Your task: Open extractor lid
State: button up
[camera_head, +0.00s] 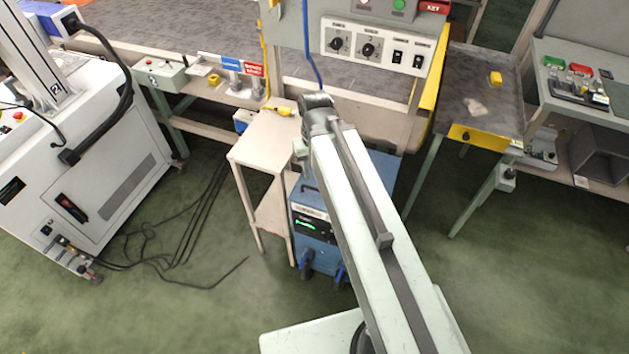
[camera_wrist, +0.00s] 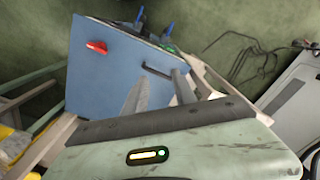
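The lid looks shut. My gripper (camera_wrist: 160,85) has its two grey fingers apart and empty, pointing toward the handle. Contact cannot be told. In the head view the fingers are hidden behind my arm.
A beige stand (camera_head: 262,150) is close on the extractor's left. A white machine (camera_head: 85,150) stands at left with black cables (camera_head: 190,230) on the floor. A control panel (camera_head: 375,47) and workbench are behind; a grey table (camera_head: 480,100) is right. Green floor in front is clear.

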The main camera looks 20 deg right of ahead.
jog(key=w+f+n+b, duration=0.1)
jog(key=f+n+b, duration=0.2)
jog(key=f+b, duration=0.1)
jog(key=w+d+f+n+g+y+b, duration=0.1)
jog(key=f+n+b, duration=0.3)
jog(key=w+d+f+n+b, duration=0.1)
jog(key=f+n+b, duration=0.2)
jog(key=f+b, duration=0.1)
jog(key=shift+w+g, duration=0.35)
jog(key=shift+g, duration=0.05)
jog(key=shift+r, duration=0.1)
grip_shut()
dwell(1.0)
